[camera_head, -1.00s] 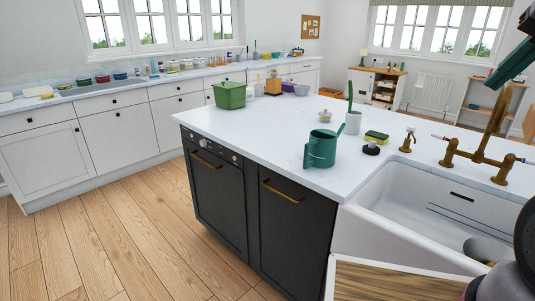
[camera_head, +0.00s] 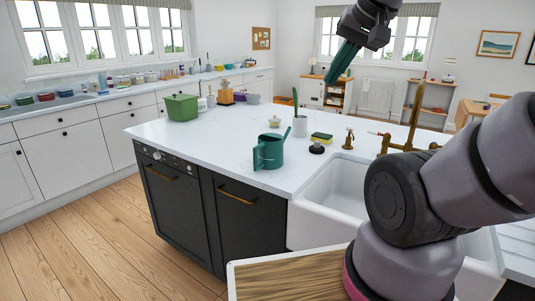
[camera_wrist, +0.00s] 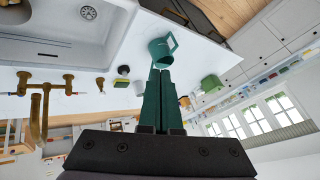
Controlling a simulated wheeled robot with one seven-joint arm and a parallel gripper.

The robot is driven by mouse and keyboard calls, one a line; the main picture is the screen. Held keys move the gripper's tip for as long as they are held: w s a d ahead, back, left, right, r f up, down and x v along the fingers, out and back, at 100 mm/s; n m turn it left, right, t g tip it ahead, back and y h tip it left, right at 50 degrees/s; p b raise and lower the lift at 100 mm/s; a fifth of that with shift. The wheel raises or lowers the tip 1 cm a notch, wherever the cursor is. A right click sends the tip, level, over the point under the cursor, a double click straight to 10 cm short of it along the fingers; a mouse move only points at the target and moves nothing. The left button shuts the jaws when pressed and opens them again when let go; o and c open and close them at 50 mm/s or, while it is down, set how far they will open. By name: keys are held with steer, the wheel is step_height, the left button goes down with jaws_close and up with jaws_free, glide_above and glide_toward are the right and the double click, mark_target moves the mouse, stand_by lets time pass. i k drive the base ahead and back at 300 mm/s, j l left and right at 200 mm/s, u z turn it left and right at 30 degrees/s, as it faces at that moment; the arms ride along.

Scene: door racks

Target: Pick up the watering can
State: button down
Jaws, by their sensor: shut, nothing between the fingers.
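The dark green watering can (camera_head: 268,152) stands upright on the white island counter, near its front edge and left of the sink. In the wrist view the watering can (camera_wrist: 162,49) shows just past my fingertips in the picture, with its spout and handle visible. My gripper (camera_head: 340,66) hangs high above the counter in the head view, up and to the right of the can and clearly apart from it. Its green fingers (camera_wrist: 158,84) lie side by side, closed, with nothing between them.
A white sink (camera_head: 335,195) and brass tap (camera_head: 412,125) lie right of the can.

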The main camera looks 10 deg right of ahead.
mark_target(270, 146)
steer(key=i+j+z, duration=0.35)
steer(key=j, duration=0.25)
steer(key=i+j+z, duration=0.4)
steer(key=j, duration=0.25)
steer(key=k, duration=0.1)
